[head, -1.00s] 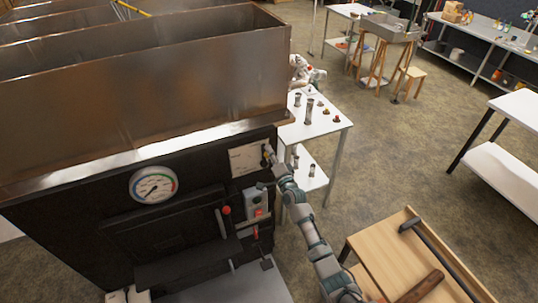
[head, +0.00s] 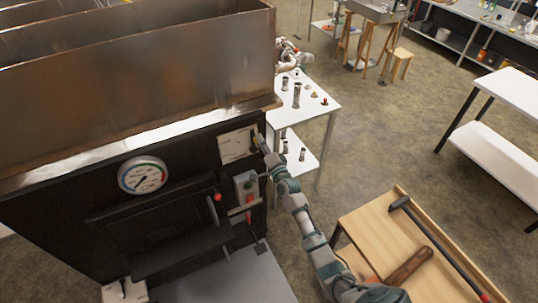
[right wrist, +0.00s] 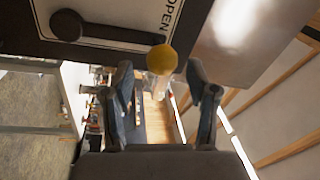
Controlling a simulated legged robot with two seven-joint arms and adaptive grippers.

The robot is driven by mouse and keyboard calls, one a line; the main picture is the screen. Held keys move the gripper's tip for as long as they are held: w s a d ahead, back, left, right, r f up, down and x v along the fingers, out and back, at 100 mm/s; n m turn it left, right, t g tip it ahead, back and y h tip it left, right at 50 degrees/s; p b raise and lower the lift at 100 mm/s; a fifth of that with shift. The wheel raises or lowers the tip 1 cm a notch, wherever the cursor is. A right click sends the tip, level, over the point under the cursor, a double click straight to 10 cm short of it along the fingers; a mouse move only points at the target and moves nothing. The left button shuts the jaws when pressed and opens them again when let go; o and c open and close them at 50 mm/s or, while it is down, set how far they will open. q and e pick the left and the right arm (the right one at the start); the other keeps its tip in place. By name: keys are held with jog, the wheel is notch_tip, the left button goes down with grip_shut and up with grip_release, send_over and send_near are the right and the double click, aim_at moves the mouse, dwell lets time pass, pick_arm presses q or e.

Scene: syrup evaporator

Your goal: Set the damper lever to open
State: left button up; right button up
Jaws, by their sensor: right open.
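The damper lever (right wrist: 108,36) is a dark bar with a round pivot and a yellow knob (right wrist: 162,60), in the right wrist view. It lies across a pale plate (right wrist: 112,12), with its knob end close to the printed word OPEN. The plate (head: 232,146) also shows in the head view at the upper right of the black evaporator front. My right gripper (right wrist: 161,80) is open. The knob appears between its two fingertips, with no finger visibly closed on it. In the head view my right gripper (head: 262,146) hides most of the lever. My left gripper is not in view.
The black front carries a round gauge (head: 142,175), a door and a red-knobbed handle (head: 217,198). A grey switch box (head: 246,187) sits below the plate. A white table (head: 318,102) stands behind. A wooden table (head: 385,235) with a hammer stands at the right.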

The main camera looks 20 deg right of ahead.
jog(key=s+f, duration=0.1)
jog(key=s, duration=0.8)
jog(key=shift+s+d+f, duration=0.15)
jog(key=shift+s+f, duration=0.15)
jog(key=shift+s, duration=0.05)
jog(key=shift+f, duration=0.1)
